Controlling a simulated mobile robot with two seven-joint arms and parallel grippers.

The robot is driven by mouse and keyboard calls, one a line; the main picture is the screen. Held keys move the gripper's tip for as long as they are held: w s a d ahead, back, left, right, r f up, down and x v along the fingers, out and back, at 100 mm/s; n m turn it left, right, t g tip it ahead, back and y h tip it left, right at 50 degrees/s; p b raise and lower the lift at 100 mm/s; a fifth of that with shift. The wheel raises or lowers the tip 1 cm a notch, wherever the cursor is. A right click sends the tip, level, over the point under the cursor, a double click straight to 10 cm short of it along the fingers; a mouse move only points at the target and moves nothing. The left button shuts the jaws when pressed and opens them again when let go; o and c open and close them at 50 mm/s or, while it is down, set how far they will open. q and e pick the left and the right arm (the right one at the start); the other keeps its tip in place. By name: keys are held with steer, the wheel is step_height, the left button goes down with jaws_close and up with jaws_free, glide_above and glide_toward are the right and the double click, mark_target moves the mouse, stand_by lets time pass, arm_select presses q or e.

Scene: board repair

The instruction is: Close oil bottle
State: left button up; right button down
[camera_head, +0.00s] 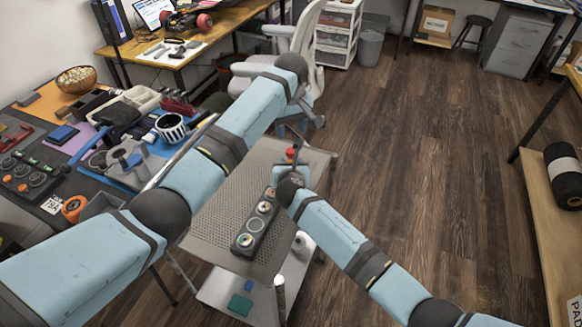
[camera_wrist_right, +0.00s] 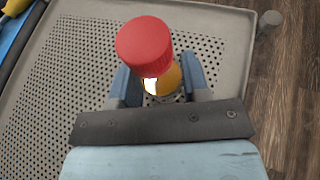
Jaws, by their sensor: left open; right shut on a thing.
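The oil bottle, with an amber body (camera_wrist_right: 163,80) and a ridged red cap (camera_wrist_right: 144,46), stands over the perforated cart top in the right wrist view. The cap is at the mouth end; I cannot tell whether it is fully seated. My right gripper (camera_wrist_right: 161,84) is shut on the bottle's body, one blue finger on each side. In the head view the red cap (camera_head: 290,153) shows just above my right gripper (camera_head: 291,174). My left gripper (camera_head: 299,134) is open, a little above the cap and small in view; its fingertips are hard to make out.
The perforated cart top (camera_head: 225,205) carries a dark holder with round dials (camera_head: 256,222). A cluttered workbench (camera_head: 48,218) stands at left. A white chair (camera_head: 304,40) is behind my left arm.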

mark_target(291, 150)
arm_select(q)
step_height(291, 150, down, 7)
steer(key=shift+f, duration=0.15)
stand_by(0.4)
steer(key=c, duration=0.9)
steer(key=shift+m, duration=1.7)
jaws_close()
steer(key=o, duration=1)
jaws_free()
steer(key=shift+c, duration=0.2)
